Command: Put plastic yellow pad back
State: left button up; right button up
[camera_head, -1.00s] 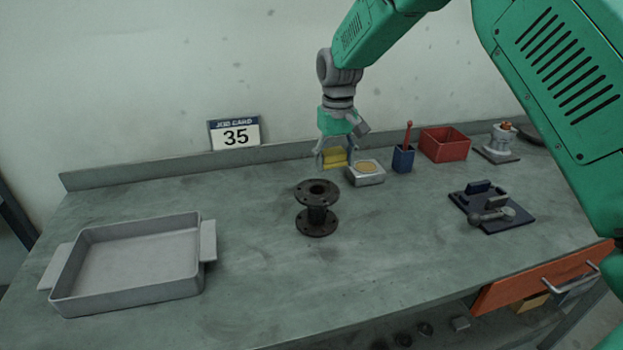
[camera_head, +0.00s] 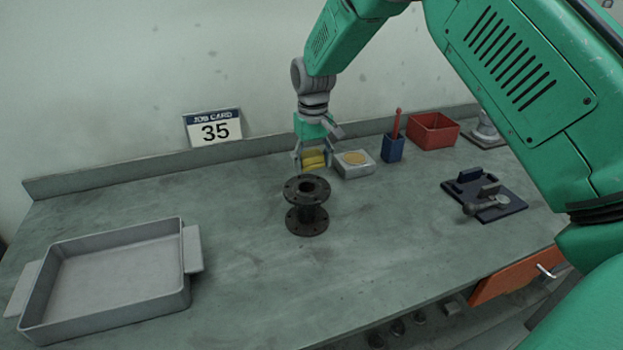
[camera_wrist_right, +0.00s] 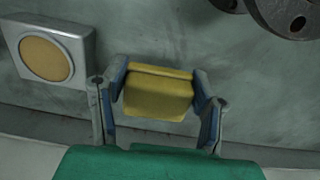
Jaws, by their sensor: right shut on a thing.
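The yellow pad (camera_head: 314,160) is a small block held between the fingers of my right gripper (camera_head: 313,163), behind the black flanged spool. In the right wrist view the pad (camera_wrist_right: 158,92) sits between both fingers of the gripper (camera_wrist_right: 160,95), over the grey bench. A light grey square dish with a round tan centre (camera_head: 354,164) stands just right of the gripper. It also shows at the upper left of the right wrist view (camera_wrist_right: 47,56). Whether the pad touches the bench is unclear. My left gripper is in neither view.
The black flanged spool (camera_head: 307,206) stands close in front of the gripper. A grey tray (camera_head: 110,275) is at the left. A blue cup with a red tool (camera_head: 393,148), a red bin (camera_head: 433,130) and a dark fixture plate (camera_head: 484,195) are at the right. The bench front is clear.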

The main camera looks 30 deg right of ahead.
aim_at(313, 169)
notch_tip(313, 169, down, 4)
jog(key=shift+r+p, duration=0.1)
jog(key=shift+p, duration=0.3)
jog(key=shift+a+f, duration=0.15)
jog(key=shift+f, duration=0.2)
jog(key=shift+f, duration=0.35)
jog(key=shift+s+f, duration=0.2)
jog(key=o, duration=1.4)
jog(key=shift+o, duration=0.2)
jog(key=shift+f, duration=0.15)
jog(key=shift+w, duration=0.1)
